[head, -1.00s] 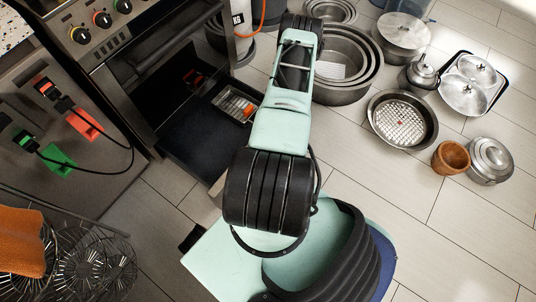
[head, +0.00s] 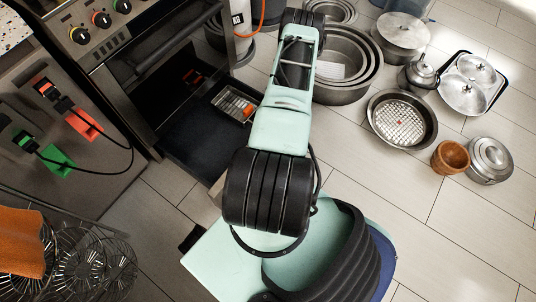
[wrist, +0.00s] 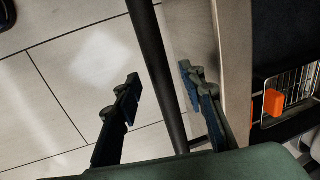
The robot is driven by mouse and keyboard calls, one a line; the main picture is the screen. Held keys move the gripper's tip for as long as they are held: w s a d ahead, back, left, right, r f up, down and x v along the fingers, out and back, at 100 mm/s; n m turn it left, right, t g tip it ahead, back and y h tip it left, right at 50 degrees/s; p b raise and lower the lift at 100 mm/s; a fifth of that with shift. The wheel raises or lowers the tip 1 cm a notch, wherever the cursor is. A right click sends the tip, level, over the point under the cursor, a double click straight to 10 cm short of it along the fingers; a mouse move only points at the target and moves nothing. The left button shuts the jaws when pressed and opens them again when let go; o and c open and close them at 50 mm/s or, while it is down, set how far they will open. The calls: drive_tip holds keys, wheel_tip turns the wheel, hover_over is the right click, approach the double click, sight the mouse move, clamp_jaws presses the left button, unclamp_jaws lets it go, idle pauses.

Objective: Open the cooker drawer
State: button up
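The cooker (head: 130,60) stands at the upper left in the head view, and its low drawer (head: 200,142) is pulled out, showing a dark interior. In the wrist view the drawer's pale front panel (wrist: 235,70) runs along the right, with a dark bar handle (wrist: 156,70) beside it. My gripper (wrist: 160,95) is open, with one finger on each side of the bar. The right finger is between the bar and the panel. Gaps show beside the bar; contact is not clear. My arm hides the gripper and handle in the head view.
A wire basket with an orange item (head: 236,103) lies in the drawer. Pots (head: 345,62), a round pan (head: 402,120), a lidded tray (head: 468,85) and a wooden bowl (head: 450,157) stand on the floor at right. Wire racks (head: 85,262) are at lower left. Floor at lower right is clear.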

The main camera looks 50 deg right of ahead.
wheel_tip(320, 180, up, 10)
drive_tip(key=s, duration=0.2)
drive_tip(key=shift+r, duration=0.25)
drive_tip(key=shift+d, duration=0.1)
idle(0.4)
